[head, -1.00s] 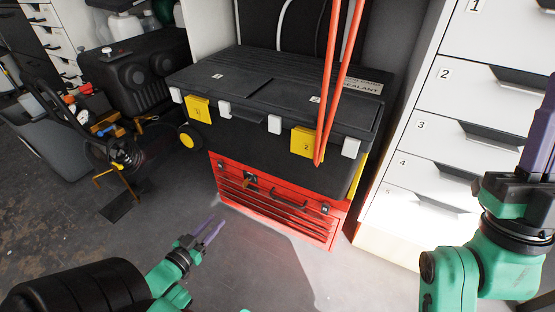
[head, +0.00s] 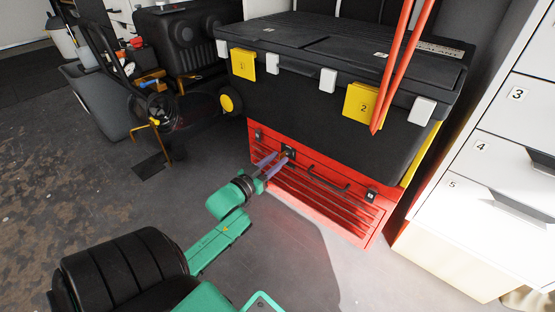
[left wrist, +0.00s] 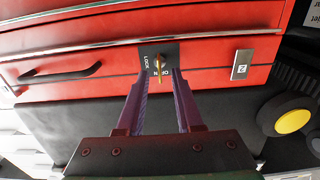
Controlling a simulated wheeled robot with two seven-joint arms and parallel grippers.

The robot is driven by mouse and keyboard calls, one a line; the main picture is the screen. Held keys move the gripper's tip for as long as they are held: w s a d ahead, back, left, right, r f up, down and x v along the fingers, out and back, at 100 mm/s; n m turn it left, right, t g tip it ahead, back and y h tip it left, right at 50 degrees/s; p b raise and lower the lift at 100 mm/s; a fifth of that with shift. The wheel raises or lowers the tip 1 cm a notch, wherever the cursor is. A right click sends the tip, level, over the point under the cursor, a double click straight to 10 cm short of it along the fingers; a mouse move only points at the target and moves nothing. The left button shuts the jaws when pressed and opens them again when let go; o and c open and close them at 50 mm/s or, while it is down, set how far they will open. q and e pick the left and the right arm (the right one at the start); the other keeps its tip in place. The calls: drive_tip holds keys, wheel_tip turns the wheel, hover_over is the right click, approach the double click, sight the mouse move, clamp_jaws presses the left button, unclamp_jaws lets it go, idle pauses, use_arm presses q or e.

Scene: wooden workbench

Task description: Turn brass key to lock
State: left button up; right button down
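The brass key (left wrist: 158,65) sits in a black lock plate (left wrist: 159,58) on the red tool chest (left wrist: 220,60). The plate carries the words LOCK and OPEN; in the left wrist view the key stands roughly upright in the picture. In the head view the plate (head: 289,152) is at the upper left of the red chest front (head: 330,205), and the key is too small to make out. My left gripper (head: 277,160) is at the plate. In the left wrist view its purple fingers (left wrist: 160,74) are apart, with the key between or just beyond the tips. My right gripper is not in view.
A black case with yellow latches (head: 345,75) sits on the red chest, with orange-red bars (head: 400,70) in front. A black drawer handle (head: 328,180) is right of the lock. White drawers (head: 500,190) stand at right. Floor in front is clear.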

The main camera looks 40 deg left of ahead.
use_arm(q)
drive_tip(key=shift+w, duration=0.4)
clamp_jaws()
idle(1.1)
